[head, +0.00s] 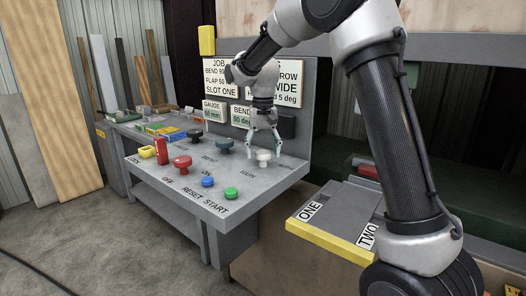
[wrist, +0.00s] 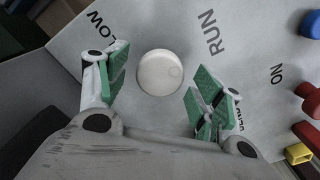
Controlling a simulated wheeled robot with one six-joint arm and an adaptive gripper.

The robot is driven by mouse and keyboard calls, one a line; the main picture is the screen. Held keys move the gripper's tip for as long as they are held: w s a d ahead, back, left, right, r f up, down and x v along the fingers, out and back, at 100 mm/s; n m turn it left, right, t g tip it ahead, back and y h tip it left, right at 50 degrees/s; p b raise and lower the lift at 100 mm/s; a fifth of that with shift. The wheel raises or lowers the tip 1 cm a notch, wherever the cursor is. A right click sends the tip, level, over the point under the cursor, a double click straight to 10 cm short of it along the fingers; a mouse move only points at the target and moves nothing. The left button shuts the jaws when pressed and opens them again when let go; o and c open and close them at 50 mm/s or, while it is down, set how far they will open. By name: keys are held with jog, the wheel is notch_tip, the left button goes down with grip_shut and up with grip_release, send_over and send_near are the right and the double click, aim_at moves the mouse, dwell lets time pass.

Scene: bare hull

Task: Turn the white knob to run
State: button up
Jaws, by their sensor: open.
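The white knob (wrist: 160,70) is a round cap on the grey bench top. A small round mark lies on the right part of its face in the wrist view. RUN is printed to its upper right there, and a partly cut word ending in LOW to its upper left. The knob also shows in the head view (head: 263,156). My gripper (head: 264,147) is open above the knob, with its green-padded fingers on either side. In the wrist view both fingers (wrist: 158,82) stand apart from the knob, with visible gaps.
A sign panel (head: 296,85) rises behind. A yellow-edged plate (head: 330,240) marked ONE and TWO is at front right.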

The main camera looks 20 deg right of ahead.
aim_at(265, 153)
notch_tip(265, 153, up, 12)
jog(key=shift+f, duration=0.2)
jog(key=shift+n, duration=0.9)
jog(key=f, duration=0.2)
jog(key=s+f, duration=0.1)
jog(key=f, duration=0.1)
jog(key=shift+d, duration=0.15)
jog(key=s+d+t, duration=0.1)
jog(key=s+d, duration=0.3)
jog(key=s, duration=0.7)
jog(key=s+d+f+t, duration=0.1)
jog(key=s+d, duration=0.4)
jog(key=s, duration=0.6)
jog(key=s+d+t, duration=0.2)
jog(key=s+d, duration=0.3)
jog(key=s, duration=0.6)
jog(key=shift+d+f, duration=0.2)
jog(key=shift+f, duration=0.15)
